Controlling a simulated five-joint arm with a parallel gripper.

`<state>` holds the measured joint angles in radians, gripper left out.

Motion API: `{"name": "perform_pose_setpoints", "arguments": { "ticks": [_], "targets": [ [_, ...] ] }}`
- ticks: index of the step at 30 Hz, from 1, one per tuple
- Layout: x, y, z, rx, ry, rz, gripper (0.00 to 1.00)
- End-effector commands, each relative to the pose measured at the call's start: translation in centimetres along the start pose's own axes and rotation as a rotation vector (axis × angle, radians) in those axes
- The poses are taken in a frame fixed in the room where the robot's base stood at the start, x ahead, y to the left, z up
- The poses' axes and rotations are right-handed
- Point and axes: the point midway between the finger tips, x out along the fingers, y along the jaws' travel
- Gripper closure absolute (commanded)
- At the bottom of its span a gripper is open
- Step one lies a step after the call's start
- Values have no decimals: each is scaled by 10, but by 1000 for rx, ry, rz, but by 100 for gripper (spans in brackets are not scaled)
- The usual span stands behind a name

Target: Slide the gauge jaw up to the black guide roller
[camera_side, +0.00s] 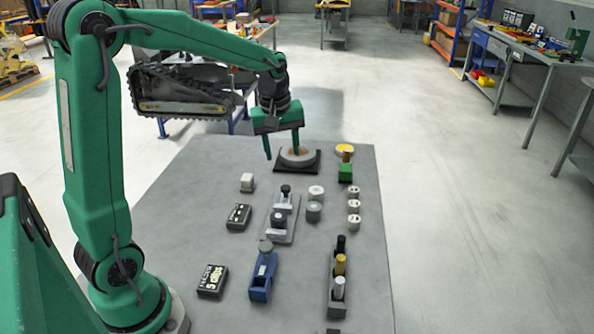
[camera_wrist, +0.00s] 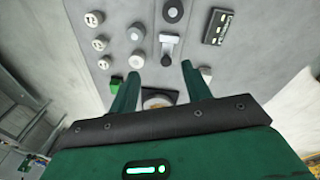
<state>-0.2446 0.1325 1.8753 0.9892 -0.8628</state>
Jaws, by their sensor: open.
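In the side view, a grey gauge plate (camera_side: 292,231) lies near the middle of the mat. The gauge jaw (camera_side: 284,200), pale with a black knob, is at its far end. The black guide roller (camera_side: 278,217) stands nearer the camera, apart from the knob; any small gap to the jaw is unclear. In the wrist view, the jaw (camera_wrist: 170,39) lies below the roller (camera_wrist: 172,11). My gripper (camera_side: 281,154) is open and empty, above the mat beyond the jaw. In the wrist view, the knob appears between my fingertips (camera_wrist: 161,69), but they are not around it.
A ringed dish on a black square base (camera_side: 297,159) is beside my fingers. Grey and white rollers (camera_side: 314,212) stand right of the gauge, with several white pieces (camera_side: 353,206) farther right. A small white block (camera_side: 247,181) and labelled black box (camera_side: 239,216) are left. Bare mat lies between.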

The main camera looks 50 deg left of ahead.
Motion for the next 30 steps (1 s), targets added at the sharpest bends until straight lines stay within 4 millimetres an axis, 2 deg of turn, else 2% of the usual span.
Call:
{"name": "perform_pose_setpoints", "arguments": {
  "ticks": [6, 15, 30],
  "targets": [
    [41, 8, -37, -211, -37, -60, 52],
    [86, 10, -70, -424, -64, -119, 52],
    [100, 9, -74, -464, -68, -132, 52]
  ]
}}
